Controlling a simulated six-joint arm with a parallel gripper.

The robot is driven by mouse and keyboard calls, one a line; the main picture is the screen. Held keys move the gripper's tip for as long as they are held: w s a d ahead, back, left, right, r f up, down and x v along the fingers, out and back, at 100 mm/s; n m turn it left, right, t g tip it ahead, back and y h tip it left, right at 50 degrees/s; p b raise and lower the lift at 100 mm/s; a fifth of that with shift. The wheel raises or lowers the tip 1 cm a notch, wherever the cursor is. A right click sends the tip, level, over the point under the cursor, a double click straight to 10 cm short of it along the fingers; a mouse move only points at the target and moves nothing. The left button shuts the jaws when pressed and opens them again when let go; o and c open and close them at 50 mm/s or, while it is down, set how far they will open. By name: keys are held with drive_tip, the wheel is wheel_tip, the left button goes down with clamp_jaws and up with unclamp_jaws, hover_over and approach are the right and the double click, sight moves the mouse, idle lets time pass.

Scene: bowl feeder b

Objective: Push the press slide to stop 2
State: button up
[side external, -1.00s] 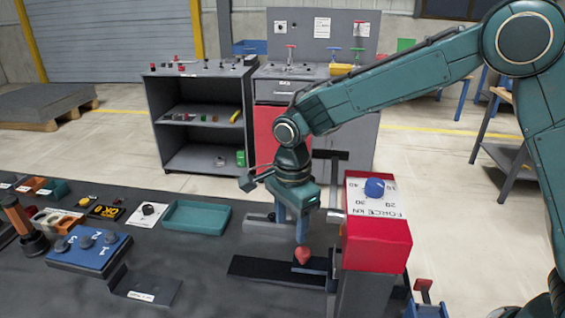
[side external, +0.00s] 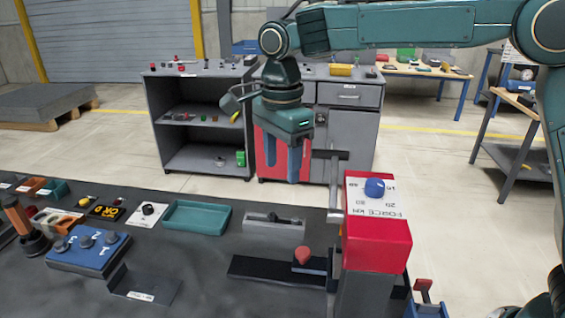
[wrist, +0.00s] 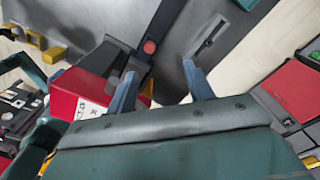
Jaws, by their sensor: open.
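The press slide is a dark block with a red knob (side external: 303,256) on top. It sits at the right end of a flat black rail (side external: 262,268), beside the red press head (side external: 377,243). The knob also shows in the wrist view (wrist: 149,47), beyond my fingers. My gripper (side external: 288,180) is open and empty, fingers pointing down, well above the bench and clear of the knob. Its two blue-grey fingers stand apart in the wrist view (wrist: 160,68). I cannot make out any stop marks along the rail.
A grey slotted block (side external: 273,226) stands behind the rail. A blue dial (side external: 375,187) tops the press. A teal tray (side external: 196,217) and a blue panel with knobs (side external: 88,252) lie to the left.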

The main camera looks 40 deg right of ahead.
wheel_tip(320, 180, up, 10)
drive_tip(key=shift+a+f, duration=0.2)
drive_tip(key=shift+a, duration=0.1)
drive_tip(key=shift+s+d, duration=0.1)
drive_tip(key=shift+d, duration=0.05)
idle(0.4)
drive_tip(key=s+d+r+n+t, duration=0.1)
drive_tip(key=s+d+n+t, duration=0.2)
drive_tip(key=s+d+n, duration=0.8)
drive_tip(key=s+d+f+n+t, duration=0.1)
drive_tip(key=s+d+f+n, duration=0.2)
drive_tip(key=s, duration=0.5)
drive_tip(key=s+d+f+n+t, duration=0.1)
drive_tip(key=s+d+f+n, duration=0.3)
drive_tip(key=s, duration=0.4)
wheel_tip(320, 180, down, 3)
drive_tip(key=shift+d+r+t, duration=0.2)
drive_tip(key=shift+d+t, duration=0.1)
drive_tip(key=shift+d, duration=0.3)
